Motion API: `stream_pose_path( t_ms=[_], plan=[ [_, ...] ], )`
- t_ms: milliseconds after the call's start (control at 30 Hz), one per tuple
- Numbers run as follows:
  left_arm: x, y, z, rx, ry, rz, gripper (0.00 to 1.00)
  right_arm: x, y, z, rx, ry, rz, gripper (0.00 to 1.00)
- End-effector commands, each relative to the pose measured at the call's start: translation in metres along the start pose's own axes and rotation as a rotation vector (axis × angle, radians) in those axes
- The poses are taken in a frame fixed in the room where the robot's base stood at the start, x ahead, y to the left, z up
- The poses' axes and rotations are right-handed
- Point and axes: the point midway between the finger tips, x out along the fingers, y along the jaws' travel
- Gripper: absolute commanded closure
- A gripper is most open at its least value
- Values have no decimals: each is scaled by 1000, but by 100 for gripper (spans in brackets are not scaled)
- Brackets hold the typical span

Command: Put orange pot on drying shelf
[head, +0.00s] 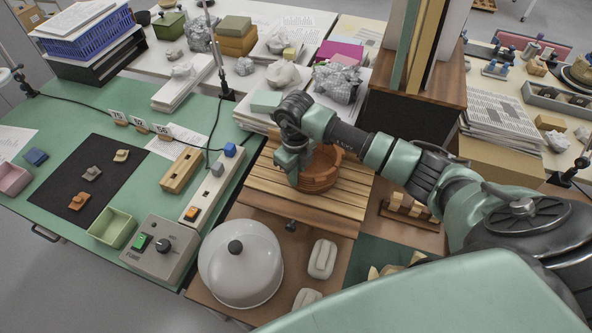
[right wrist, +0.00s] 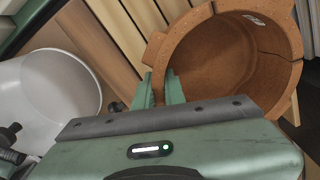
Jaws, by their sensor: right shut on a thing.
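The orange pot (head: 322,174) is a round, open terracotta vessel with a broken, stepped rim and dark joint lines. It is at or just above the slatted wooden drying shelf (head: 290,205); I cannot tell whether it touches. My right gripper (head: 294,172) is at the pot's left side, shut on its wall. In the right wrist view the fingertips (right wrist: 161,88) meet the near-left wall of the pot (right wrist: 232,62), and pale slats (right wrist: 128,30) lie behind it. The pot's base is hidden. My left gripper is not in view.
A white domed lid with a dark knob (head: 241,265) stands in front of the shelf, left. A white switch strip (head: 212,187) and a control box (head: 158,248) are on the green table to the left. A wooden cabinet (head: 418,105) stands behind right.

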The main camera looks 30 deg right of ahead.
Motion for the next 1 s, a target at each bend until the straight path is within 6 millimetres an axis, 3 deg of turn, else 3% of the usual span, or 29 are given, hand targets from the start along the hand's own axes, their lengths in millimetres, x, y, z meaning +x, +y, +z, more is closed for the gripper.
stream_pose_path(
  t_ms=[200, 233, 300, 700, 833, 1000],
  plan=[
    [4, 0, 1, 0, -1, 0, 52, 1, -1, 2, 0, -5, -2, 100],
    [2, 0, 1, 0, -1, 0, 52, 2, 0, 0, 0, -1, 0, 81],
    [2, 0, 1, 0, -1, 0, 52, 2, 0, 0, 0, 0, 0, 68],
    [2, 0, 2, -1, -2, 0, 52, -4, 0, 1, -1, -3, 0, 68],
    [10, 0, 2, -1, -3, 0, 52, -23, -1, 1, -1, -6, -2, 68],
    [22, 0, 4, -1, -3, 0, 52, -60, -1, 2, -2, -7, -2, 68]
  ],
)
